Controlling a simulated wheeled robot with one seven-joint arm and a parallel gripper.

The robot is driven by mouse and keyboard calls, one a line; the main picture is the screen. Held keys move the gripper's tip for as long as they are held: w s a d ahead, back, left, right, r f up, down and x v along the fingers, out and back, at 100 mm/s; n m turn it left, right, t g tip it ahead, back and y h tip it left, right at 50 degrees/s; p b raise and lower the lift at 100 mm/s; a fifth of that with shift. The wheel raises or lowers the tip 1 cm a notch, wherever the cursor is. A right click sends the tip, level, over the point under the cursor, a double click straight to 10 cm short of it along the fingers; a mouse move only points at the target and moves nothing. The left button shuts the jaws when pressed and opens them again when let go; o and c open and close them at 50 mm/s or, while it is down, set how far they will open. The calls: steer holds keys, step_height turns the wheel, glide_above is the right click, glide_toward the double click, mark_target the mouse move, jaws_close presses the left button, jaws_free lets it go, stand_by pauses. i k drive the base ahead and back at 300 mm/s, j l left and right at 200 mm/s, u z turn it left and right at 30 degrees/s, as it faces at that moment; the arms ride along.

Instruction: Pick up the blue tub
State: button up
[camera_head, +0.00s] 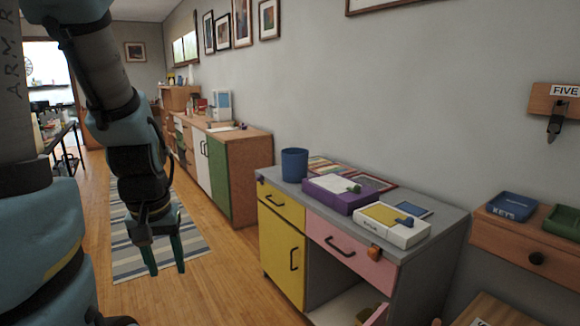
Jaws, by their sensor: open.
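The blue tub (294,165) is a dark blue round container. It stands upright at the far left corner of the grey-topped desk (427,243). My gripper (166,265) hangs in the left part of the head view, fingers pointing down over the floor. Its two green fingers are apart and nothing is between them. It is to the left of the tub and lower in the picture, well clear of it. The inside of the tub is mostly hidden.
A purple box (340,197) and a white-and-yellow box (388,228) lie on the desk right of the tub. A blue KEYS tray (512,206) sits on a wooden wall shelf at right. A cabinet (244,173) stands behind.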

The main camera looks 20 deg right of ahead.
mark_target(295, 161)
steer(key=i, duration=1.8)
steer(key=i+z, duration=0.15)
steer(key=i, duration=0.35)
steer(key=i+j+z, duration=0.2)
steer(key=i, duration=0.3)
steer(key=i+j+z, duration=0.15)
steer(key=i, duration=0.35)
